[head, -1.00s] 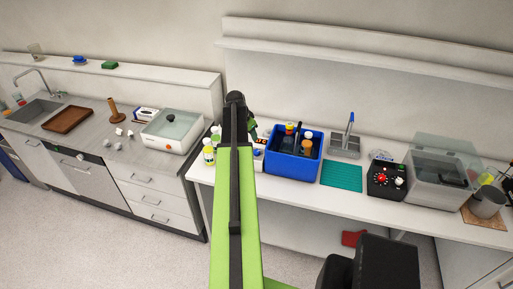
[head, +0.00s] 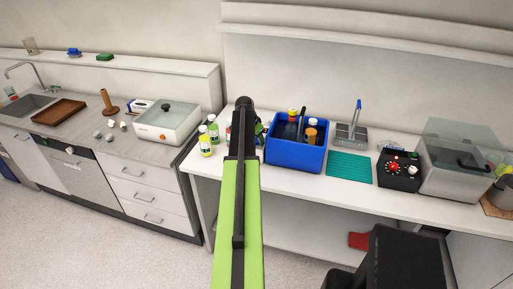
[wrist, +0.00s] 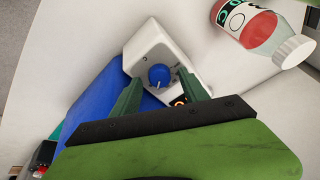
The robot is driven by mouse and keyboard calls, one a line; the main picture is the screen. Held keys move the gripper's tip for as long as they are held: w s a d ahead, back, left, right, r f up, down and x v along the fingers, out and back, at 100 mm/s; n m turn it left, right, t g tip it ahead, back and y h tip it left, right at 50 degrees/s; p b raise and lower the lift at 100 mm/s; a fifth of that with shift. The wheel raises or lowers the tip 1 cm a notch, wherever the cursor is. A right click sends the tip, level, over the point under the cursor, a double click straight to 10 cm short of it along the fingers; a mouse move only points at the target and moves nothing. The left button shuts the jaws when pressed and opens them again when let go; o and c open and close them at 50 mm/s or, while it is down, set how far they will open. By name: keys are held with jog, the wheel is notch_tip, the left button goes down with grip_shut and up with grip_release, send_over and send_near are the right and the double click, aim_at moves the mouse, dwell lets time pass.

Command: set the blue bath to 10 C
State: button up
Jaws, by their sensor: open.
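The blue bath (head: 297,156) is an open blue tub on the white bench, with bottles standing in it; its blue side (wrist: 85,105) fills the left of the wrist view. Beside it in the wrist view is a white control box (wrist: 143,48) with a round blue knob (wrist: 159,75) bearing a white pointer line. My gripper (wrist: 160,78) is open, its two dark green fingers on either side of the knob; I cannot tell whether they touch it. A dark display with orange marks (wrist: 180,100) is mostly hidden by the right finger, so its reading is unclear. My arm hides the box in the head view.
Bottles (head: 206,141) stand left of my arm. Right of the bath are a teal mat (head: 349,168) and a black control box with a red knob (head: 398,171).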

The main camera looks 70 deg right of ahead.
jog(key=shift+d+f, duration=0.1)
jog(key=shift+f, duration=0.15)
grip_shut()
jog(key=shift+n, duration=1)
grip_release()
